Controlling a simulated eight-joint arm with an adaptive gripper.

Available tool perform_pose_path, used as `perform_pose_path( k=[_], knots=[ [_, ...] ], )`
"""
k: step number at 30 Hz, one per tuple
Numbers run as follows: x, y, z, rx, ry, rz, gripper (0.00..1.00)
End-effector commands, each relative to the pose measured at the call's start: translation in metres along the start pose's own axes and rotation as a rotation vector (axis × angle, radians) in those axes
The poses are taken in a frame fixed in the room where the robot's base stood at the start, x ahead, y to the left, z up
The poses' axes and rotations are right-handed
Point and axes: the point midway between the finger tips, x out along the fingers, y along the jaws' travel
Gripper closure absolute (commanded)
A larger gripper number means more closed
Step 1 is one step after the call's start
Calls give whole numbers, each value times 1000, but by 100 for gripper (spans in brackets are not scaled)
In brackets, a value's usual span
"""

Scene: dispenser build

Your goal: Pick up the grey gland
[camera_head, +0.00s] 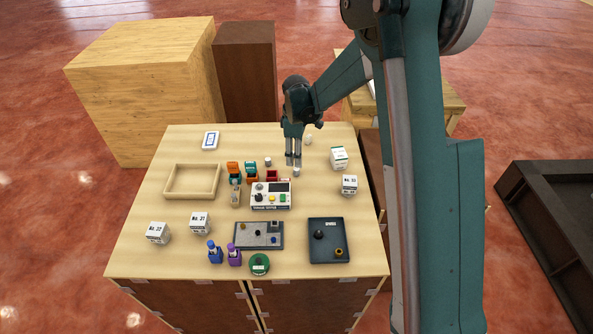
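My gripper (293,164) points down over the back middle of the table, its two fingers apart with a narrow gap between them. A small grey piece (296,173) sits just below and in front of the fingertips; it may be the grey gland, but it is too small to be sure. I see nothing held between the fingers, and cannot tell whether they touch this piece. Another small grey piece (268,161) stands to the left of the gripper. A small pale piece (308,140) stands behind it to the right.
Orange and teal holders (250,168), a red bin (272,175) and a white button box (270,196) stand close in front-left. A wooden tray (168,192) is left. Dark trays (316,257) and bottles (214,254) are in front. A white-green box (338,158) is right.

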Motion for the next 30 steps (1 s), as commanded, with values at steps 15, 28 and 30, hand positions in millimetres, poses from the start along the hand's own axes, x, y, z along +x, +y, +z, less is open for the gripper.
perform_pose_path(
  k=[15, 28, 30],
  knots=[
    [5, 0, -1, -4, -1, -2, 66],
    [27, 0, 0, -3, -1, -2, 66],
    [27, 0, 0, -3, -1, -2, 66]
  ],
)
